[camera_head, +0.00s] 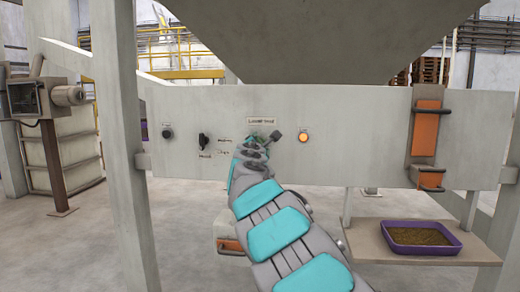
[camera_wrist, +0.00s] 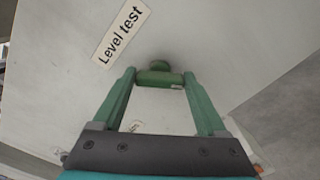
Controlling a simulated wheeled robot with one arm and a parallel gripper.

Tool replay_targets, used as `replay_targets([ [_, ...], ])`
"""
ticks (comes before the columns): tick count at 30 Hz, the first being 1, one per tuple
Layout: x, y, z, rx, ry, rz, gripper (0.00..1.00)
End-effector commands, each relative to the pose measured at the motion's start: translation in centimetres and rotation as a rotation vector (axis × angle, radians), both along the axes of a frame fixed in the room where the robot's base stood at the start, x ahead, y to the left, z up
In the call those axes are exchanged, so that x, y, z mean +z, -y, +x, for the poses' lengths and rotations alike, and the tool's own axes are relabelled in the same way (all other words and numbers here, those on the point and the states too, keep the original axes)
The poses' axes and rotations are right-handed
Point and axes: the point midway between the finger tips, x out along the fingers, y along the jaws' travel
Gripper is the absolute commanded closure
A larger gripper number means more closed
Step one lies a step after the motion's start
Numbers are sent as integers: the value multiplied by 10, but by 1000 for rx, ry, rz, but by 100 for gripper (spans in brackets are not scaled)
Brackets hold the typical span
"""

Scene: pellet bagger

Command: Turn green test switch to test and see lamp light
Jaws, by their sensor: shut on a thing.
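The green test switch (camera_wrist: 160,66) is on the pale panel (camera_wrist: 65,70), beside a tilted label (camera_wrist: 121,31) reading "Level test" in the wrist view. My gripper (camera_wrist: 159,78) has its two green fingers closed on the sides of the switch's green handle. In the head view, my gripper (camera_head: 263,138) is at the panel just below the label (camera_head: 262,120), and my arm mostly hides the switch. A round amber lamp (camera_head: 303,137) to the right has a bright yellowish centre and looks lit.
Left of my gripper are a black selector switch (camera_head: 204,141) and a dark round button (camera_head: 167,132). An orange unit (camera_head: 426,134) is mounted at the right. A purple tray (camera_head: 455,246) of pellets sits on a shelf below it. Frame posts stand at both sides.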

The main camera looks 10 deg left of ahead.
Motion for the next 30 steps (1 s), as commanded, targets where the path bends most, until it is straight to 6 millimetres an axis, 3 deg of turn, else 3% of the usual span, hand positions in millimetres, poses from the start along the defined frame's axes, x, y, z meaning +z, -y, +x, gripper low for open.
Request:
replay_targets([
  [9, -2, 0, 0, -1, 3, 104, 81],
  [24, -2, 1, 0, -2, 2, 123, 81],
  [25, -2, 1, 0, -2, 2, 123, 23],
  [30, -1, 1, 0, -2, 3, 122, 4],
])
